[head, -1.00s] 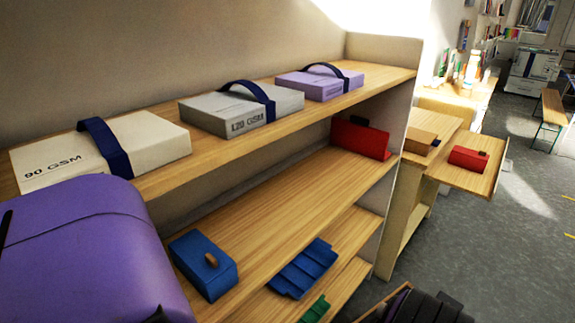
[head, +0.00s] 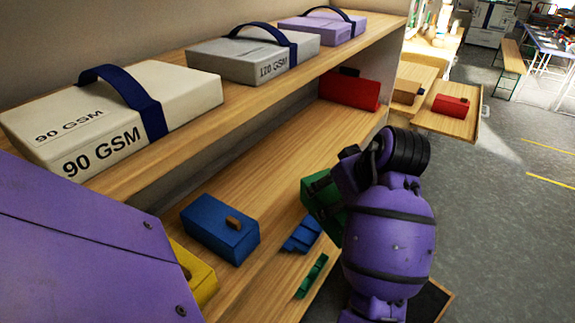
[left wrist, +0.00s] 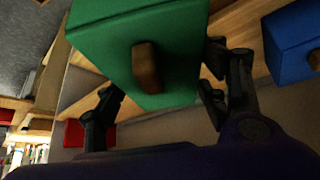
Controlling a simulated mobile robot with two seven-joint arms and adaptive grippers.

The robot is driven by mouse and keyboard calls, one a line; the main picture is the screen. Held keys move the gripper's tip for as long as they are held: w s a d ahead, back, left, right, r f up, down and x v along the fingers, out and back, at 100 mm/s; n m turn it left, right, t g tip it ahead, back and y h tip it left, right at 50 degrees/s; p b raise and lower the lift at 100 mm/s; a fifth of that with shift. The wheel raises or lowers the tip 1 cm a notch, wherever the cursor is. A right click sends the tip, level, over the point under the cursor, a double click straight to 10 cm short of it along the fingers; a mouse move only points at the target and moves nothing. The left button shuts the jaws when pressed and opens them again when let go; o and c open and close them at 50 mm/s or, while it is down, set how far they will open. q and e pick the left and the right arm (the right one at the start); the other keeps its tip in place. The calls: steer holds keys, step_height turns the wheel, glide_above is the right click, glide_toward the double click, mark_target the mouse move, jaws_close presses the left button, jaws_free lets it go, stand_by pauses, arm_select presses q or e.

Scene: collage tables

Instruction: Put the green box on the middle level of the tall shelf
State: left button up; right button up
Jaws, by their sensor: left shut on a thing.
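The green box (head: 318,203) is held in my left gripper (head: 326,190), at the front edge of the shelf's middle level (head: 275,155) in the head view. My arm partly hides it, and I cannot tell whether it touches the board. In the left wrist view the green box (left wrist: 165,45), with a brown handle, sits between the two black fingers of my left gripper (left wrist: 160,90). The tall shelf (head: 250,105) runs along the wall. My right gripper is not in view.
On the middle level stand a blue box (head: 218,228), a yellow box (head: 203,280) and a red box (head: 350,92), with bare board between blue and red. Paper packs fill the top level. A side table (head: 440,120) stands beyond.

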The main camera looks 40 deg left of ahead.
mark_target(332, 185)
arm_select(q)
steer(key=shift+w+a+n+g, duration=0.6)
steer(key=shift+w+a+n, duration=0.1)
steer(key=shift+n, duration=0.4)
steer(key=shift+w+a+n+g, duration=0.2)
steer(key=shift+a+n+g, duration=0.05)
steer(key=shift+n+g, duration=0.3)
steer(key=shift+w+a+n+g+y+b, duration=0.25)
steer(key=shift+n+g, duration=0.2)
steer(key=shift+n, duration=0.5)
steer(key=shift+a, duration=0.25)
steer(key=a+f+p, duration=0.1)
steer(key=a, duration=0.5)
steer(key=s+a+f+p, duration=0.1)
steer(key=a, duration=0.4)
steer(key=s+a+f+p, duration=0.1)
steer(key=a, duration=0.5)
steer(key=shift+a, duration=0.35)
steer(key=shift+f, duration=0.25)
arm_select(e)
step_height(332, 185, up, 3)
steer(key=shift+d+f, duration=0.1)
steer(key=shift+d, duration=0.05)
arm_select(q)
steer(key=shift+f, duration=0.1)
